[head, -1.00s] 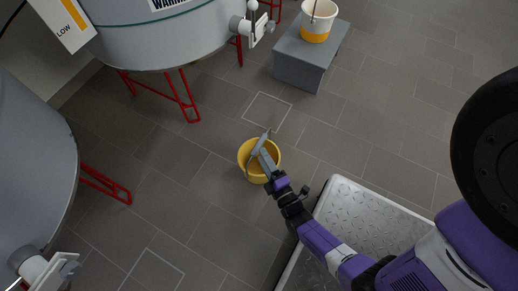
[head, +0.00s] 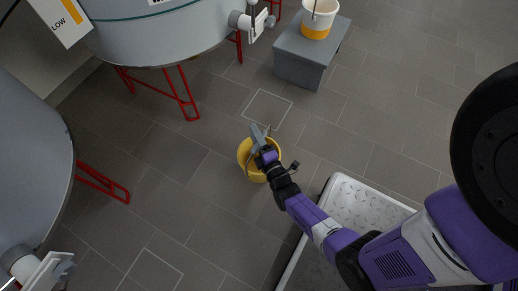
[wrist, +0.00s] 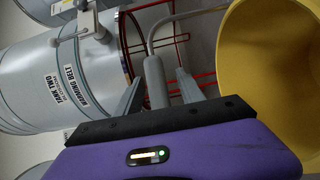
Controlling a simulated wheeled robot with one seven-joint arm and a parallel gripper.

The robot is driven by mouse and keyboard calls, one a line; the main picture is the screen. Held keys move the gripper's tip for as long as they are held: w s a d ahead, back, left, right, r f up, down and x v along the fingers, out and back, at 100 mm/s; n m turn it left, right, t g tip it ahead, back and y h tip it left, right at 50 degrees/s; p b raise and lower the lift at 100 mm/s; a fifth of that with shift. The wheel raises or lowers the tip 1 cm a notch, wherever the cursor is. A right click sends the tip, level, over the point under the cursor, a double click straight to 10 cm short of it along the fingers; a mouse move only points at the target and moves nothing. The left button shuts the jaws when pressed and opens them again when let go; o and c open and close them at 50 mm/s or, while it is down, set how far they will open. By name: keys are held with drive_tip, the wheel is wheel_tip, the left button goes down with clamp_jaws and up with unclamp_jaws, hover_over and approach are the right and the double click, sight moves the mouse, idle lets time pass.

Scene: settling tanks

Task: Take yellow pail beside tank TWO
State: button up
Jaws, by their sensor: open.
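The yellow pail (head: 256,174) stands on the tiled floor in the middle of the head view. Its inside fills the right of the wrist view (wrist: 270,60). Its thin wire handle with a grey grip (wrist: 155,82) is raised, and the grip shows between my fingers. My gripper (head: 260,134) is open over the pail and hides part of it; its two fingers (wrist: 158,92) stand on either side of the grip. I cannot tell whether they touch it. The tank labelled TANK TWO (wrist: 60,85) is at the left of the wrist view.
A large grey tank on red legs (head: 160,40) stands at upper left, another tank (head: 30,170) at left. A grey step (head: 300,65) bears a white pail with a yellow band (head: 318,18). The floor around the yellow pail is clear.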

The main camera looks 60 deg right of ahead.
clamp_jaws()
idle(1.4)
